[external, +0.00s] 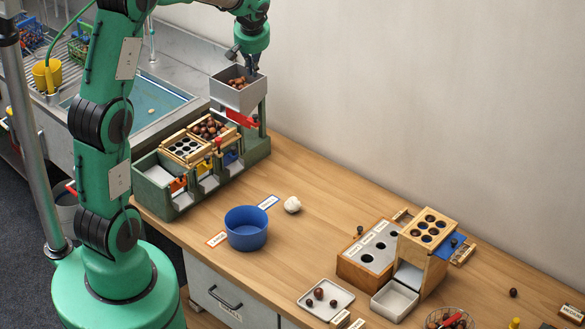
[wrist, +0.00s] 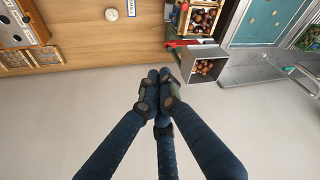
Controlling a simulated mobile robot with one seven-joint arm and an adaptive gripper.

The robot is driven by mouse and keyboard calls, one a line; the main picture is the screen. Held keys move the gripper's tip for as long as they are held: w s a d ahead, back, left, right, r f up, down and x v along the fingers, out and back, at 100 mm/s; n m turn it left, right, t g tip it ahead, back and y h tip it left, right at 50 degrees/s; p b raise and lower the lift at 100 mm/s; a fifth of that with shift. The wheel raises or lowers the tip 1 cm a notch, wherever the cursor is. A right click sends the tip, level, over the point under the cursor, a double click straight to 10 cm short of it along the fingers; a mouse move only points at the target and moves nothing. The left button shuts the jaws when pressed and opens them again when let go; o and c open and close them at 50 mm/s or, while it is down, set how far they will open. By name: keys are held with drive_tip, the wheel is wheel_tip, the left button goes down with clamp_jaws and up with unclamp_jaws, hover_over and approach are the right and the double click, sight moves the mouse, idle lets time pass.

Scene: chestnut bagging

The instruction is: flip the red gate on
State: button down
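A red gate-like piece (external: 242,119) sits just under the grey hopper (external: 236,97), which holds brown chestnuts. In the wrist view a red bar (wrist: 181,43) shows beside the hopper (wrist: 190,72). An orange-red tab (external: 178,184) is low on the front of the green sorter (external: 155,196), beside yellow and blue tabs. My gripper (external: 252,70) is above and behind the hopper's back edge, partly hidden by it. In the wrist view its blue fingers (wrist: 158,90) come together at the tips, with nothing visible between them. It appears apart from the red piece.
Trays with holes and chestnuts (external: 210,128) top the sorter. A blue bowl (external: 246,229) and a white ball (external: 292,205) are on the wooden table. A wooden box stand (external: 425,240) is at right. A sink (external: 145,100) lies behind left. The wall is close behind my gripper.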

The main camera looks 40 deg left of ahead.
drive_tip(key=w+a+f+n+p, duration=0.1)
drive_tip(key=w+a+f, duration=0.4)
drive_tip(key=f, duration=0.3)
drive_tip(key=w+a+f+n+g+p, duration=0.1)
drive_tip(key=w+a+f+n+p, duration=0.1)
drive_tip(key=w+a+f, duration=0.3)
wheel_tip(320, 180, down, 3)
drive_tip(key=shift+w+a+r+n+y, duration=0.15)
drive_tip(key=shift+w+a+n+y, duration=0.15)
drive_tip(key=shift+w, duration=0.25)
approach(242, 117)
drive_tip(key=shift+w+d+f+p, duration=0.15)
drive_tip(key=shift+w+d+f, duration=0.1)
drive_tip(key=shift+w+f, duration=0.45)
drive_tip(key=shift+w+d+f+p, duration=0.2)
drive_tip(key=shift+w+f, duration=0.3)
drive_tip(key=shift+f, duration=0.45)
drive_tip(key=shift+d, duration=0.1)
